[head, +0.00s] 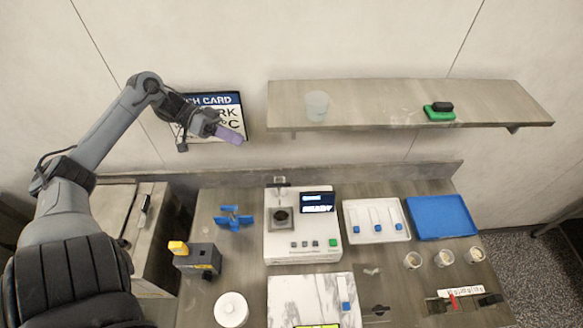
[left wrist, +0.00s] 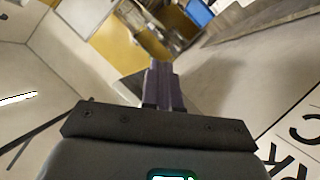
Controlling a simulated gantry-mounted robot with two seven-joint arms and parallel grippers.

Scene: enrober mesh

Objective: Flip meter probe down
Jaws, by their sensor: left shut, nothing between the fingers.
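The meter (head: 292,255) is a white box on the bench, with a dark lit display (head: 317,202) and several buttons along its front. At its back left a small probe part (head: 279,182) stands up behind a grey block with a dark round well (head: 281,215). Its exact angle is too small to tell. My left gripper (head: 231,135) is high at the wall, in front of the card, well above and left of the meter. Its purple fingers are shut and empty, as the left wrist view (left wrist: 164,82) also shows. The right gripper is out of view.
A wall shelf (head: 375,118) holds a clear cup (head: 316,105) and a green block (head: 438,112). A white tray (head: 377,238), blue tray (head: 441,232), blue cross-shaped piece (head: 234,218), yellow-topped grey box (head: 197,260), white round container (head: 231,309) and small cups (head: 412,260) surround the meter.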

